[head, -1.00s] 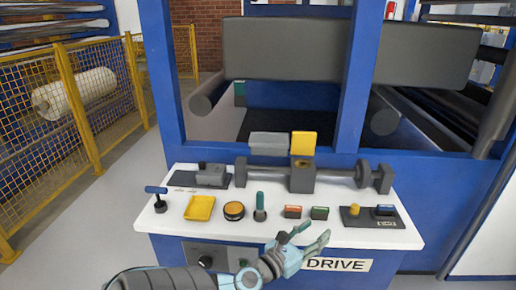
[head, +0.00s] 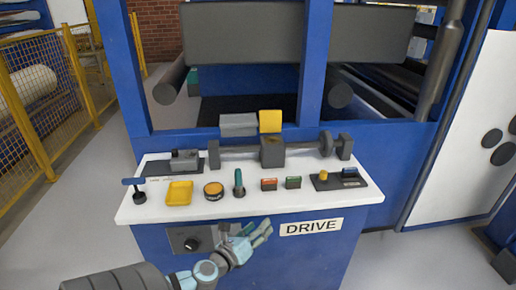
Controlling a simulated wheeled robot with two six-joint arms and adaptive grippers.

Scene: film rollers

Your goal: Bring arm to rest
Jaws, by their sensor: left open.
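My left gripper (head: 262,234) is in front of the blue cabinet face, just below the front edge of the white worktop (head: 225,208). Its light blue fingers are open and nothing shows between them. My left arm comes in from the bottom left. The gripper is close to the DRIVE label (head: 311,227), to its left, and partly covers the panel with a black knob (head: 192,244). My right gripper is not in view.
On the worktop stand a blue-topped handle (head: 134,188), a yellow tray (head: 179,193), an orange-topped round button (head: 213,189), a green lever (head: 239,183) and small coloured blocks. A shaft assembly (head: 272,152) lies behind them. A yellow fence (head: 50,105) is at the left.

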